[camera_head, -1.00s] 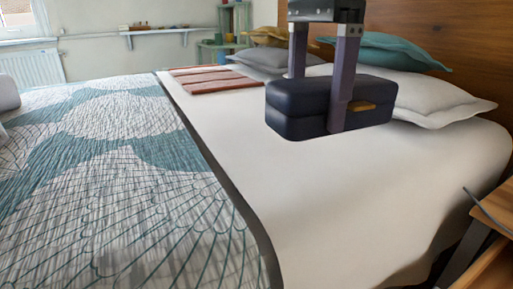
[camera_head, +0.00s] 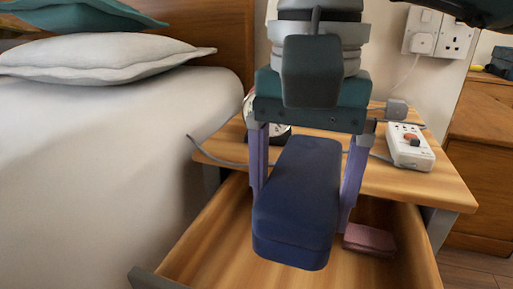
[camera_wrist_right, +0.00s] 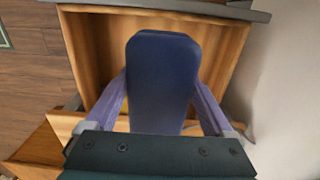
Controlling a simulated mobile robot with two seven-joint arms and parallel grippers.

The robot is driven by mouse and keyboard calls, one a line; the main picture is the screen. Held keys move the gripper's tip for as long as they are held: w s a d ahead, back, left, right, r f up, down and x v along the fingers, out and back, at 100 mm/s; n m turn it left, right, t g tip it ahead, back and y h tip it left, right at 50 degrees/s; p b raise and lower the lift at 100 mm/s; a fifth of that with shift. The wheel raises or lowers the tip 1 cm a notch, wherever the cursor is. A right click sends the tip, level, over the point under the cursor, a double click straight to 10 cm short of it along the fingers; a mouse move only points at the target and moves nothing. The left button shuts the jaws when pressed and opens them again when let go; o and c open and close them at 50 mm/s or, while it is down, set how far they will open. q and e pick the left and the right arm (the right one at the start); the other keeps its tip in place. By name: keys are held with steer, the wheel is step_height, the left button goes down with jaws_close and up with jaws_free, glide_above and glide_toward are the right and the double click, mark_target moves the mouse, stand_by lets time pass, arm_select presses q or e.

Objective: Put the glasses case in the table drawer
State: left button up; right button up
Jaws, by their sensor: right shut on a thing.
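The glasses case (camera_head: 298,200) is a dark blue box with rounded edges. My right gripper (camera_head: 303,200) is shut on it, one purple finger along each side. The case is over the open table drawer (camera_head: 205,238), a wooden drawer pulled out of the bedside table (camera_head: 425,185). In the right wrist view the case (camera_wrist_right: 162,80) is between the fingers with the drawer (camera_wrist_right: 225,50) below it. How far it is above the drawer floor I cannot tell. My left gripper is not in view.
A small pink box (camera_head: 369,240) lies in the drawer at the right. On the tabletop are a white socket block (camera_head: 410,150), a grey cable and a partly hidden round object (camera_head: 282,133). The bed (camera_head: 90,180) is close on the left.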

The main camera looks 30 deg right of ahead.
steer(key=f+b, duration=0.6)
steer(key=f, duration=0.8)
steer(key=shift+s+f, duration=0.2)
steer(key=shift+w+d+r+b, duration=0.1)
steer(key=shift+w+d+b, duration=0.4)
steer(key=shift+w+d, duration=0.4)
steer(key=shift+w+d+b, duration=0.5)
steer(key=shift+w+d, duration=0.15)
steer(key=shift+d, duration=0.3)
steer(key=w+d+b, duration=0.1)
steer(key=w+d, duration=0.1)
steer(key=shift+d+b, duration=0.3)
steer(key=shift+w+f+b, duration=0.1)
steer(key=shift+f+b, duration=0.4)
steer(key=shift+f, duration=0.3)
steer(key=o, duration=1.2)
